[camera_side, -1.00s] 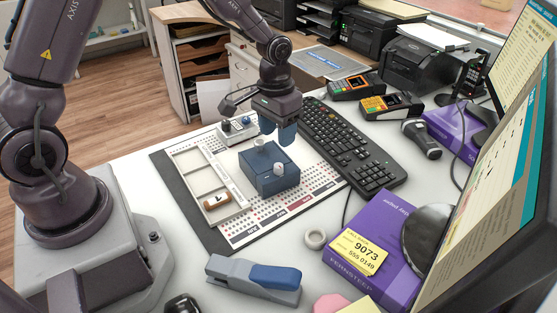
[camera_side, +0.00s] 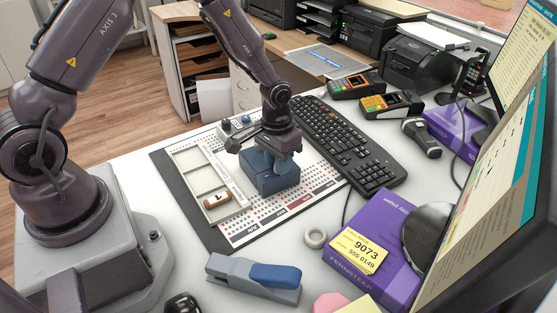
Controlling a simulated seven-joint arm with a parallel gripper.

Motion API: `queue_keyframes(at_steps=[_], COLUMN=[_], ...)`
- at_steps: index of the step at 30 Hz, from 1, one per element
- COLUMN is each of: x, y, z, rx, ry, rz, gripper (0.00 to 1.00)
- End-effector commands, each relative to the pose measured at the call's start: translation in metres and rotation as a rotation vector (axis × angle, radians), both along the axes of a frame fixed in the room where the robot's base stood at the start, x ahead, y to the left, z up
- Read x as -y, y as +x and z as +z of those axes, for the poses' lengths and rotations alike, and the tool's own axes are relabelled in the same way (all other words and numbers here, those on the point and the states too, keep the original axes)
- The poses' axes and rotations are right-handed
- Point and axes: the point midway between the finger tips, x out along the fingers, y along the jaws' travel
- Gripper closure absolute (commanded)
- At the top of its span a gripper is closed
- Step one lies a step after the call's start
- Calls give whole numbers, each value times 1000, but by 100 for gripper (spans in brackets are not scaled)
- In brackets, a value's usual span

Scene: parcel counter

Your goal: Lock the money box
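The blue money box (camera_side: 265,182) stands on the printed sheet on the dark mat, in the middle of the counter. My gripper (camera_side: 283,160) is low over the box, pointing down at its upper right part.
A pale compartment tray (camera_side: 192,160) lies left of the box, with a brown-and-white piece (camera_side: 217,200) in it. A keyboard (camera_side: 345,140) is close on the right. A tape roll (camera_side: 315,238), a stapler (camera_side: 254,277) and a purple carton (camera_side: 385,225) stand in front.

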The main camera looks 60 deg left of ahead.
Motion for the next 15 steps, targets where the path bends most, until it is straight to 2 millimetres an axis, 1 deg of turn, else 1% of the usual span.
queue_keyframes(at_steps=[1,2,6,12,15], x=[0,0,0,0,0], y=[0,0,0,0,0], z=[0,0,0,0,0], rx=[0,0,0,0,0], ry=[0,0,0,0,0], rz=[0,0,-12,-98,-98], gripper=[95,100,100,100,100])
